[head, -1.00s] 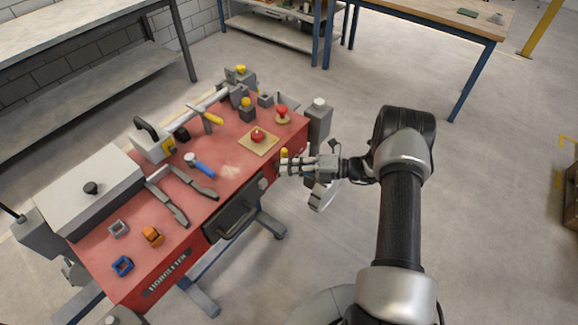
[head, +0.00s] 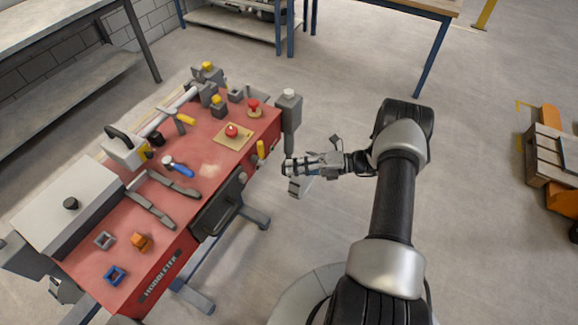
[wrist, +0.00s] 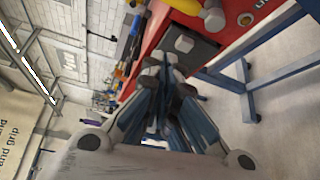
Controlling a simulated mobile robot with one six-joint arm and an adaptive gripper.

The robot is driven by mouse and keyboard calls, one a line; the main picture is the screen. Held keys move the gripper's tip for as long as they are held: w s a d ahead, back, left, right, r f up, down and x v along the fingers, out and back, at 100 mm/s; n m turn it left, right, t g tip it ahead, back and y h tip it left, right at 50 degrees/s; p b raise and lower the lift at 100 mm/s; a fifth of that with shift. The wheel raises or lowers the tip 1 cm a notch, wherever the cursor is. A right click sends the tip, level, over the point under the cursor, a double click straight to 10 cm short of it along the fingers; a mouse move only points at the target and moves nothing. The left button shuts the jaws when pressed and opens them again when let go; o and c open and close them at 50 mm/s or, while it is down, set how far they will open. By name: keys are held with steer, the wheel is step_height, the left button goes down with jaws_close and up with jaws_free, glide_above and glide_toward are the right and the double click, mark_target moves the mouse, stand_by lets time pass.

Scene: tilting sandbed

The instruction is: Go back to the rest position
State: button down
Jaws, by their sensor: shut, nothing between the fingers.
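My gripper (head: 291,168) is shut and empty. In the head view it hangs in the air just right of the red sandbed bench (head: 88,262), apart from it, below a grey corner post. In the wrist view its closed fingers (wrist: 160,75) point toward the bench's red side and a dark drawer front (wrist: 186,50).
The bench top holds a red button on a tan plate (head: 232,131), a blue-handled tool (head: 178,167), a grey-lidded box (head: 65,190) and coloured blocks. A pallet with orange parts (head: 550,155) stands far right. Floor around my arm is clear.

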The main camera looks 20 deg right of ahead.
stand_by(0.4)
steer(key=s+a+r+n+g+h, duration=0.4)
steer(key=a+r+n, duration=0.2)
steer(key=r+n, duration=0.45)
steer(key=s+a+r+n+g+h, duration=0.3)
steer(key=s+a+r+n+g, duration=0.15)
steer(key=r+n, duration=0.6)
steer(key=s+r+n+t+h, duration=0.3)
steer(key=s+r+n+h, duration=0.1)
steer(key=s+n, duration=0.4)
steer(key=s+a+r+n+t+h, duration=0.1)
steer(key=s+r+n+t+h, duration=0.2)
steer(key=s+r+n, duration=0.3)
steer(key=s+n+h, duration=0.1)
steer(key=s+n, duration=0.2)
steer(key=shift+s+r+n, duration=0.3)
steer(key=shift+s, duration=0.05)
